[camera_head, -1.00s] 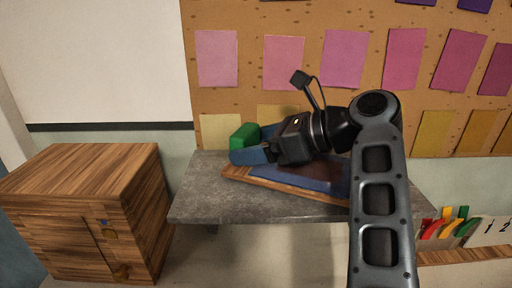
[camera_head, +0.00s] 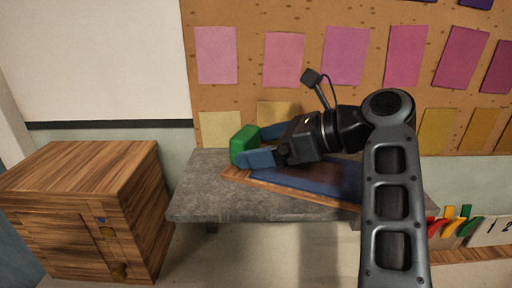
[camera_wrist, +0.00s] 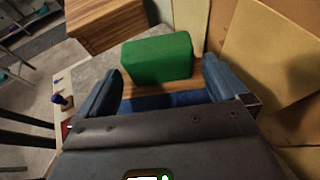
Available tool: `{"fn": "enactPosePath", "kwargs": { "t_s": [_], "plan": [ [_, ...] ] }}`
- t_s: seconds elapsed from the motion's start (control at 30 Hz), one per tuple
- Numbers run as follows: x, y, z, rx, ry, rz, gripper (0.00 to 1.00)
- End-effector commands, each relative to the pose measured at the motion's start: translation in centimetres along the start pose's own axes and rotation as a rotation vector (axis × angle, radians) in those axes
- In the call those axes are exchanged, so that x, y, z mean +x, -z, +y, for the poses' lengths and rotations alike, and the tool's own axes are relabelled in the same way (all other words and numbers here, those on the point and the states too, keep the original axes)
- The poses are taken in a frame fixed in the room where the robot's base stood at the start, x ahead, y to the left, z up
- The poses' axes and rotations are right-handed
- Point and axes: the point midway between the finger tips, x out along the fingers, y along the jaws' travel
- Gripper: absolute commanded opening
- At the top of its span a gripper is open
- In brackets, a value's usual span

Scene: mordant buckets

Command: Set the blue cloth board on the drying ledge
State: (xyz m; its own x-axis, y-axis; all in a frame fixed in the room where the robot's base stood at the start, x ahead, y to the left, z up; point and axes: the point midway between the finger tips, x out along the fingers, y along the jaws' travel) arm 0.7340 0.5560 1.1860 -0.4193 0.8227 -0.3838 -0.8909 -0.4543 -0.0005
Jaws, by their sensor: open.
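The board with dark blue cloth (camera_head: 325,178) and a wooden edge lies on a grey slab (camera_head: 225,204), partly hidden by my arm. A strip of its blue cloth (camera_wrist: 160,101) shows in the wrist view. I cannot tell whether the slab is the drying ledge. A green block (camera_head: 241,142) stands at the board's left end; it also shows in the wrist view (camera_wrist: 157,59). My gripper (camera_head: 259,145) is open above the board, its blue fingers pointing at the block. In the wrist view the block is ahead, between the finger lines; contact is unclear.
A wooden cabinet (camera_head: 88,215) stands at the left, with a narrow gap before the slab. A corkboard (camera_head: 255,70) with coloured sheets is behind. Coloured tags (camera_head: 455,222) and number cards (camera_head: 495,232) are at the lower right. The slab's front left is bare.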

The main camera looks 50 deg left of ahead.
Motion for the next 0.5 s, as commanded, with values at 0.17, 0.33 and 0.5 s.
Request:
{"fn": "enactPosePath", "kwargs": {
  "t_s": [0.17,0.33,0.5],
  "plan": [
    [-3.8,0.1,-0.1,0.0,0.004,-0.001,1.0],
    [-7.1,0.1,-0.1,-0.001,0.003,-0.001,1.0],
    [-9.4,0.1,-0.1,0.0,0.002,0.0,1.0]
  ]
}}
